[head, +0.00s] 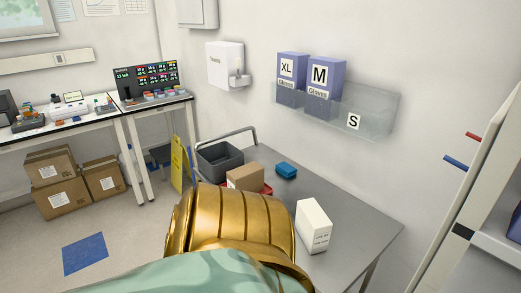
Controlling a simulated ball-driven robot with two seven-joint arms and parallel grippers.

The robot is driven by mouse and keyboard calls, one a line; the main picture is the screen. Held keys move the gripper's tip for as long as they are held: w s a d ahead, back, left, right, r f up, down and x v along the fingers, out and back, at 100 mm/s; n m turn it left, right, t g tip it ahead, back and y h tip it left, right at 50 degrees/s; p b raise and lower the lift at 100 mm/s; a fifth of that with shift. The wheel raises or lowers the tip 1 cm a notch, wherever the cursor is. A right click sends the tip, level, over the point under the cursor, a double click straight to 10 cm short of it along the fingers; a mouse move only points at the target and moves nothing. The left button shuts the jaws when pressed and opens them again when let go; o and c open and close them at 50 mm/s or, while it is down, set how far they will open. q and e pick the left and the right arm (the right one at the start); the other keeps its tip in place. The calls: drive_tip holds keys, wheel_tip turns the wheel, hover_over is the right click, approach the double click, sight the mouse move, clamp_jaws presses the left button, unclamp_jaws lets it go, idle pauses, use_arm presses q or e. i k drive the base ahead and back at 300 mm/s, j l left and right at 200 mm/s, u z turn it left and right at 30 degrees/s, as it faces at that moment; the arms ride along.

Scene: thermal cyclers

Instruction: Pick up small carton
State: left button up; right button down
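A small white carton (314,227) with printed text low on one face stands upright on the grey table, right of my gold arm part. A small brown carton (245,177) sits further back on the same table, in or on a red tray (267,189); its lower part is partly hidden. I cannot tell from the picture alone which of the two is the small carton. Neither of my grippers shows in the head view; only gold and green parts of mine fill the bottom centre and cover the table's near left part.
The grey table (350,222) also holds a dark grey bin (219,160) and a blue item (286,170). A clear wall rack (372,113) with glove boxes hangs above. A yellow sign (180,164) stands left. A white shelf unit (470,190) is at the right.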

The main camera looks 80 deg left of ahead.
sight(250, 177)
drive_tip(key=u, duration=2.75)
drive_tip(key=i+j+z, duration=0.2)
drive_tip(key=i, duration=0.15)
